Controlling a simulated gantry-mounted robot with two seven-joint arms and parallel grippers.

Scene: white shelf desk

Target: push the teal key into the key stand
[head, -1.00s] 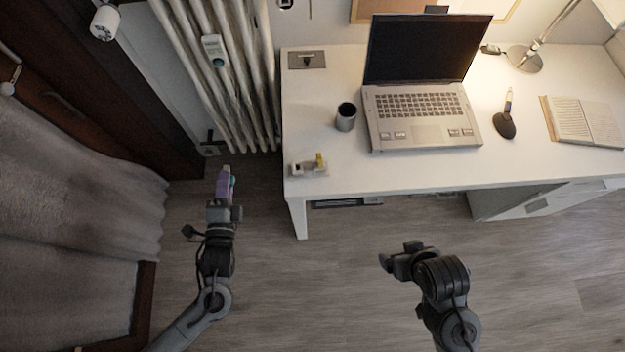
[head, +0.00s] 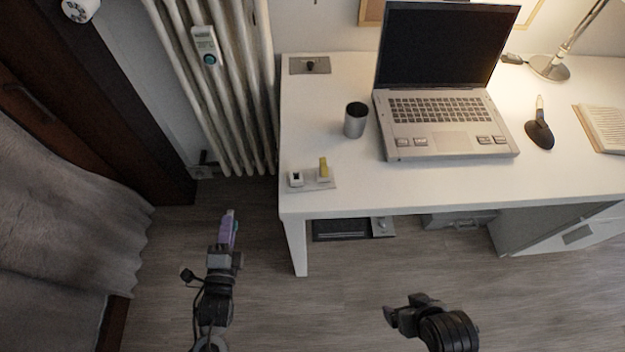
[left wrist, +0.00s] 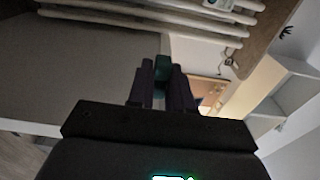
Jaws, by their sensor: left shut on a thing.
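My left gripper (head: 229,222) has purple fingers and is over the floor, left of the desk and apart from it. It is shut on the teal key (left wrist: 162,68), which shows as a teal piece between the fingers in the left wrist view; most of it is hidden. A small plate at the desk's front left corner, with a white block and an upright yellow piece, looks like the key stand (head: 311,183). The left gripper is to its left and nearer to me. My right gripper (head: 402,308) is over the floor before the desk; its finger opening is unclear.
The white desk (head: 420,182) carries a laptop (head: 440,125), a metal cup (head: 355,120), a dark mouse-like item (head: 540,134), an open book (head: 604,128) and a lamp (head: 550,67). A radiator (head: 222,100) stands left of it. The floor between my arms is clear, apart from the desk leg (head: 296,247).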

